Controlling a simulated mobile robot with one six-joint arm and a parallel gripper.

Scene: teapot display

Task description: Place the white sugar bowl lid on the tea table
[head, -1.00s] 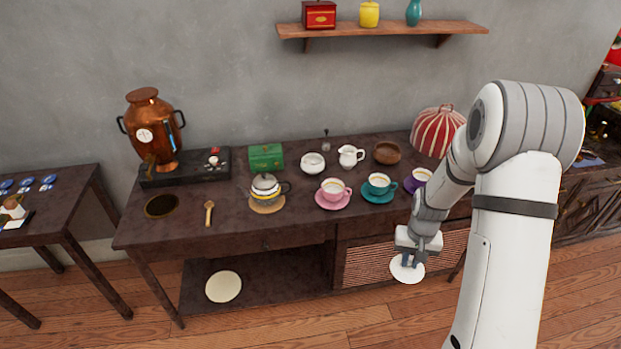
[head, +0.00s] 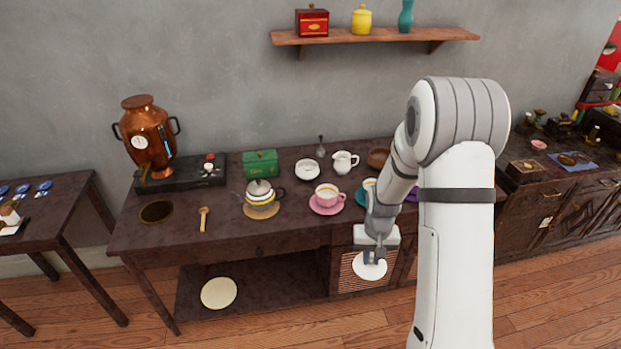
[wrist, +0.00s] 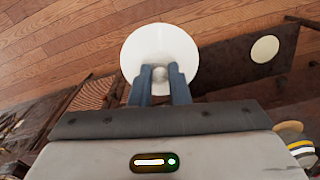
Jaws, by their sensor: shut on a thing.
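My gripper (head: 374,256) is shut on the knob of the white sugar bowl lid (head: 369,268). The lid hangs in front of the tea table's front edge, before the woven lower panel. In the wrist view the lid (wrist: 160,45) is a round white disc, its small knob between the two fingers of my gripper (wrist: 160,76). The dark wooden tea table (head: 265,228) spans the middle of the head view. The white sugar bowl (head: 307,169) stands open toward the back of the table. My arm hides part of the table's right end.
A wooden spoon (head: 203,219) lies left. The front strip between teapot and pink cup is bare. A copper urn (head: 147,140) stands at left.

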